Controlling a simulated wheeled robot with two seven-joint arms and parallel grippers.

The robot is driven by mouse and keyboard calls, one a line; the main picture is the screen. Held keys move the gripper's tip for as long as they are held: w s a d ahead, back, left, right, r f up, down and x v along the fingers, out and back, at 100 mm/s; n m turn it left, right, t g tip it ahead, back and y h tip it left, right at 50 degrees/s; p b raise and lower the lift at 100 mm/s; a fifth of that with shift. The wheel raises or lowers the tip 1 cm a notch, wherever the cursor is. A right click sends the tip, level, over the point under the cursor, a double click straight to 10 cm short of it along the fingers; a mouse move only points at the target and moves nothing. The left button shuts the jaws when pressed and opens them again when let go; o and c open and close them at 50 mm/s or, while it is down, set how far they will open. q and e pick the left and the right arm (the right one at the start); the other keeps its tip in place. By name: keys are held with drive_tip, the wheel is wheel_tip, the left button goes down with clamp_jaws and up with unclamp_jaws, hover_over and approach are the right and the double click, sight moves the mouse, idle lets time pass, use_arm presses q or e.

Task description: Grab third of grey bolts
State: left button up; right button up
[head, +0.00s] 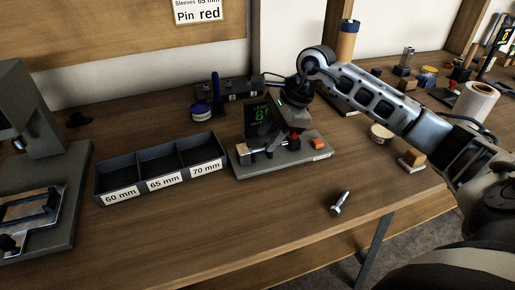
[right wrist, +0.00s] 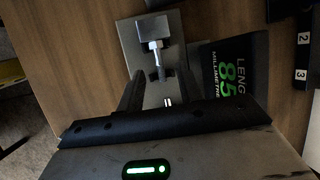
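A grey bolt (head: 340,203) lies on the bench near its front edge. The length gauge (head: 305,155) stands in the middle, with a dark display (head: 257,116) showing green digits; the right wrist view reads 85 on this display (right wrist: 232,70). In that view a grey bolt-like piece (right wrist: 157,58) lies on the gauge plate, between and beyond my fingers. My right gripper (head: 280,132) is low over the gauge; its fingers (right wrist: 159,92) are apart, with no visible contact on the piece. My left gripper is not in view.
A dark tray (head: 122,192) with compartments marked 60, 65 and 70 mm stands left of the gauge. A grey machine (head: 52,190) is at far left. A small tin (head: 380,134) and a wooden block (head: 413,158) are at right. The front bench strip is mostly clear.

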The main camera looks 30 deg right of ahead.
sight(260, 148)
drive_tip(key=shift+x, duration=1.55)
clamp_jaws()
drive_tip(key=shift+r, duration=0.2)
